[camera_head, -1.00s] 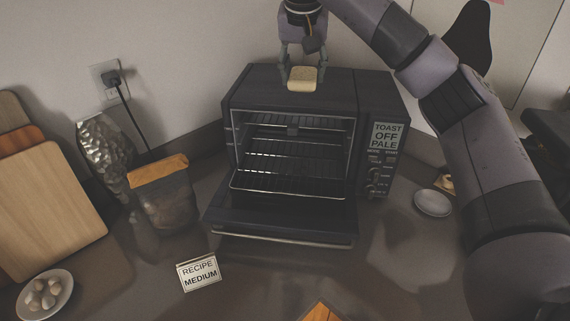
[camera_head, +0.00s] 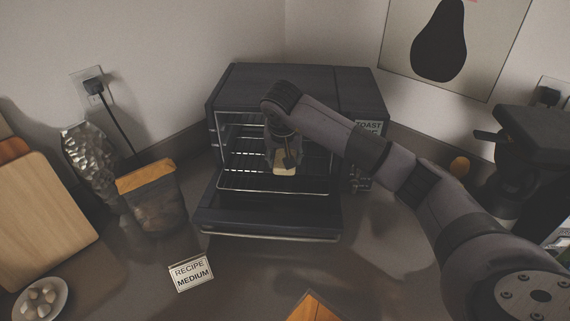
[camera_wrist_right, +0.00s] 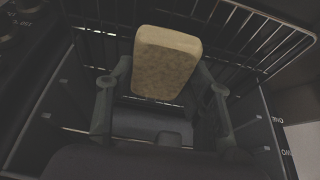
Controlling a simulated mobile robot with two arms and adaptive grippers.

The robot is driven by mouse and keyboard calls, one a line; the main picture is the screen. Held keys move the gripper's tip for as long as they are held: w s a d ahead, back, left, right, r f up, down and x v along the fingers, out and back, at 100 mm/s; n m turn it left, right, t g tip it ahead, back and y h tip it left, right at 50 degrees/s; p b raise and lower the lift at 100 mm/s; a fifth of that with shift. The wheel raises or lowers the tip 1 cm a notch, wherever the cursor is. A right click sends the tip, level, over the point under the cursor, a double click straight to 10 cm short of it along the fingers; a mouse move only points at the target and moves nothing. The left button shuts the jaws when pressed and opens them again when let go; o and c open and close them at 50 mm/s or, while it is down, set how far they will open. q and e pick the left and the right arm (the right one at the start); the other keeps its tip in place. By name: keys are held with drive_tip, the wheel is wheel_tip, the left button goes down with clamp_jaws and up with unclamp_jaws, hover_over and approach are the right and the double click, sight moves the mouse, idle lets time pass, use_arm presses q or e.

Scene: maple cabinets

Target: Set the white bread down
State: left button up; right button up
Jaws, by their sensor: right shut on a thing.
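The white bread (camera_head: 285,170) is a pale slice held by my right gripper (camera_head: 284,163) at the open front of the toaster oven (camera_head: 230,88). In the right wrist view the bread (camera_wrist_right: 167,62) sits between the two fingers of the gripper (camera_wrist_right: 163,95), with the wire rack (camera_wrist_right: 240,35) beyond it. The oven door is folded down and the rack (camera_head: 250,184) sticks out. The bread is over the rack; I cannot tell whether it touches it. My right arm hides part of the oven's control panel. My left gripper is not in view.
A recipe card (camera_head: 190,272) reading "MEDIUM" stands on the counter in front. A bag (camera_head: 152,200), a cutting board (camera_head: 40,210) and a plate of eggs (camera_head: 40,298) are at left. A black appliance (camera_head: 520,150) stands at right.

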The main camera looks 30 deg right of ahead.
wheel_tip(320, 180, down, 3)
drive_tip(key=shift+s+f+p, duration=0.1)
drive_tip(key=shift+p, duration=0.4)
drive_tip(key=shift+f, duration=0.25)
drive_tip(key=shift+f, duration=0.15)
drive_tip(key=o, duration=1.2)
